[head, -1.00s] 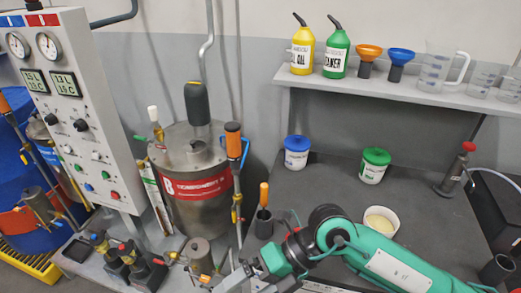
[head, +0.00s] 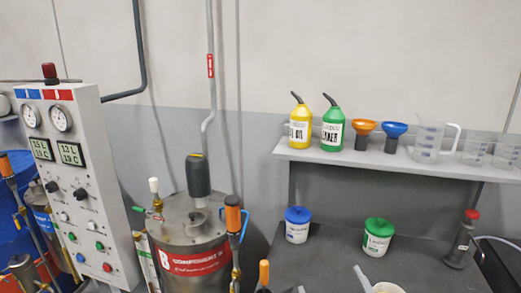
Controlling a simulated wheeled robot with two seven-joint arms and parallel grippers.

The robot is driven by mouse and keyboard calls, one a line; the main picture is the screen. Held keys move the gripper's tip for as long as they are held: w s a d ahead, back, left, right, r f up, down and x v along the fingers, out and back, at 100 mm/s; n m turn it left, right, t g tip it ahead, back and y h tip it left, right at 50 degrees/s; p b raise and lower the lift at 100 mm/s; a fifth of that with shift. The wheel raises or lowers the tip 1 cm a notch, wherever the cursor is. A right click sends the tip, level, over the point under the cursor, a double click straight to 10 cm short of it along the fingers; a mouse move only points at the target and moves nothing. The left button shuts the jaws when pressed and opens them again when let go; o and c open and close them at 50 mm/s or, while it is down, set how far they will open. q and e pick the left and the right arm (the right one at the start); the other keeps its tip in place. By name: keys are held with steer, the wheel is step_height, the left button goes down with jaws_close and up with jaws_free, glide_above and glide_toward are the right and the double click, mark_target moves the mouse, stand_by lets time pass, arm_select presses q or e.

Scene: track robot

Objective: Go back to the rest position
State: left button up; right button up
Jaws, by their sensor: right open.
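My right gripper (head: 331,286) shows only as small pale fingertips at the bottom edge of the head view, set apart from each other. It looks open, with nothing seen between the tips. They are near the dark bench top, left of a white cup (head: 388,288) that is cut off by the frame. The rest of my right arm is below the picture. My left gripper is not in view.
A panel with gauges (head: 75,190) and a steel component B drum (head: 190,240) stand at left. Blue-lidded (head: 297,228) and green-lidded (head: 377,240) tubs stand on the bench (head: 335,255). A shelf (head: 400,163) above holds bottles, funnels and jugs. A red-topped dispenser (head: 462,242) stands right.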

steer(key=s+d+f+m+g+h, duration=0.3)
steer(key=d+f+g, duration=0.15)
steer(key=f, duration=0.55)
steer(key=s+d+f+m+g, duration=0.1)
steer(key=s+d+f+g, duration=0.1)
steer(key=s+f+g, duration=0.55)
steer(key=s+d+f+g, duration=0.2)
steer(key=s+f+g, duration=0.2)
steer(key=s+f, duration=0.55)
step_height(320, 180, down, 30)
steer(key=s+g, duration=0.1)
steer(key=s, duration=0.1)
steer(key=s+d+f+g, duration=0.1)
steer(key=s+d+f, duration=0.2)
steer(key=s+f, duration=1.6)
steer(key=shift+d, duration=0.15)
